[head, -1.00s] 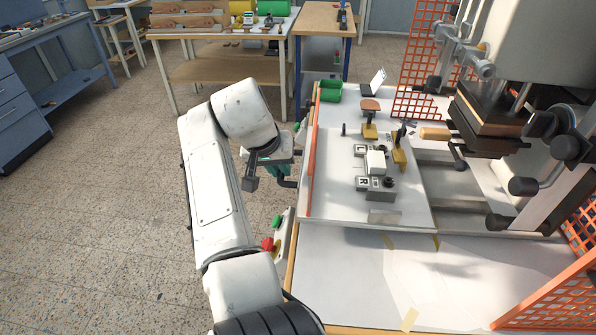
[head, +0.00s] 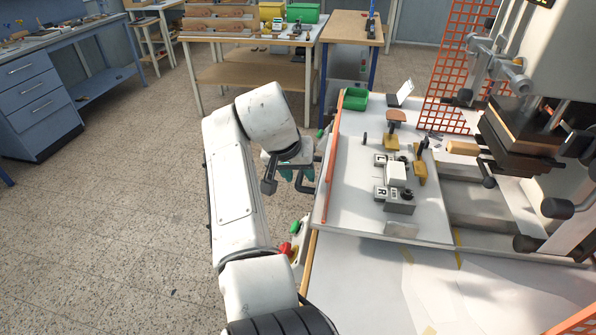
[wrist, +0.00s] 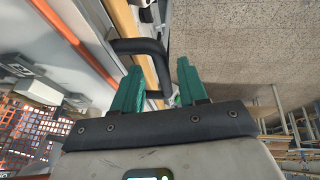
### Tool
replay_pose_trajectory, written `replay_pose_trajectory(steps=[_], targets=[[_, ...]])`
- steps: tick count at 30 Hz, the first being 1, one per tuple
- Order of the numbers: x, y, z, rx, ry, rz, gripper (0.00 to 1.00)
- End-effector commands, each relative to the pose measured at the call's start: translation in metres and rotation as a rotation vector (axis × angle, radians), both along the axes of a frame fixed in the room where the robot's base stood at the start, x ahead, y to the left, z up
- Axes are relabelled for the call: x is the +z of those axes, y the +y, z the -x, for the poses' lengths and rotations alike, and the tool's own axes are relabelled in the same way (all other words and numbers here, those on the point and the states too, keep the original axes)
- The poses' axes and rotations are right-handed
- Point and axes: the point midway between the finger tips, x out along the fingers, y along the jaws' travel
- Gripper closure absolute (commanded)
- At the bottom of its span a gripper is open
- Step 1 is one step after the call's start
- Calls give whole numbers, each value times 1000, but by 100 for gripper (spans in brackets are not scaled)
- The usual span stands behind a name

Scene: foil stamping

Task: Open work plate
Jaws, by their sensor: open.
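The work plate (head: 338,216) is a pale flat plate with fixtures on it, in front of the press on the right of the head view. An orange bar (head: 332,165) runs along its left edge. A black loop handle (head: 306,187) sticks out from that side; it also shows large in the wrist view (wrist: 140,46). My gripper (head: 287,172) is beside the plate's left edge at the handle. In the wrist view its green fingers (wrist: 158,85) are open, with the handle's outer bar seen between them. Whether either finger touches the bar is unclear.
A green bin (head: 355,99) sits at the plate's far end. A red and green button box (head: 293,243) is at the table's left side. Open floor (head: 120,230) lies left of my arm.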

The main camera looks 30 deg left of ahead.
Motion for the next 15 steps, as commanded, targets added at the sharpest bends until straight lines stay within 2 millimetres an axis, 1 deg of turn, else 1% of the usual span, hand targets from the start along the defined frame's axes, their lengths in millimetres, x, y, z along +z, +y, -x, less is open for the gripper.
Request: replay_pose_trajectory(steps=[5,8,15], targets=[[10,1,4,0,-3,-2,58],[25,3,11,1,-3,-3,58],[67,5,31,1,-2,-3,58]])
